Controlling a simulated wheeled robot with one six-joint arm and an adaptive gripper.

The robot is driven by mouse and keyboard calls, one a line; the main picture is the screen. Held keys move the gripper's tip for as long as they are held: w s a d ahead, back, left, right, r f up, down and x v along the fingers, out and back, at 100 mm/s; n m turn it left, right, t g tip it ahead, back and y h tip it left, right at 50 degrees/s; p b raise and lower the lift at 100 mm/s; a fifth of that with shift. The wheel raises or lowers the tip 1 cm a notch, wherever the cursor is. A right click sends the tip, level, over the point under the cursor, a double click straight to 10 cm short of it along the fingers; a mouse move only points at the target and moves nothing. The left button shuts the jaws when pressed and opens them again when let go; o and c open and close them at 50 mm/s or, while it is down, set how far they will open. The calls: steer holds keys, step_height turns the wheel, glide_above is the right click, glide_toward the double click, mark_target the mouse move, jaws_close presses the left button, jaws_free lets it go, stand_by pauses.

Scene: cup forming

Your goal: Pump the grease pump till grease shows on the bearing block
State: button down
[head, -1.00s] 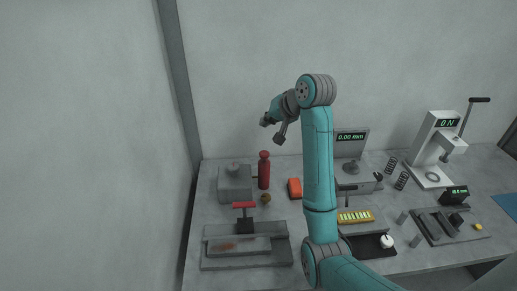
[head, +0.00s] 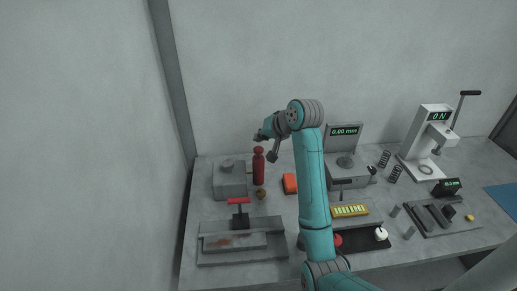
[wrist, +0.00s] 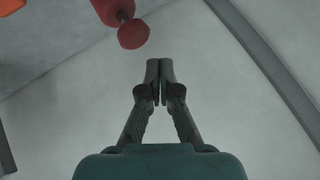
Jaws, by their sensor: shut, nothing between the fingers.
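The grease pump (head: 258,168) is a red upright bottle shape with a round red knob on top, at the back left of the bench. Its knob also shows at the top of the wrist view (wrist: 133,34). My gripper (head: 257,137) is just above the knob in the head view. In the wrist view its dark fingertips (wrist: 161,66) are together and empty, apart from the knob. A grey block (head: 230,184) with a round top, left of the pump, looks like the bearing block. I cannot make out grease on it.
An orange block (head: 289,183) lies right of the pump, and a small brown ball (head: 262,194) in front of it. A grey tray with a red-handled tool (head: 238,201) is nearer. My arm hides part of the bench. A gauge stand (head: 344,145) stands farther right.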

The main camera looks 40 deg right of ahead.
mark_target(259, 148)
steer(key=shift+f, duration=0.7)
steer(key=shift+f, duration=0.1)
stand_by(1.0)
steer(key=shift+f, duration=0.25)
steer(key=shift+f, duration=1.3)
stand_by(1.6)
steer(key=shift+r, duration=1.7)
steer(key=shift+r, duration=2.5)
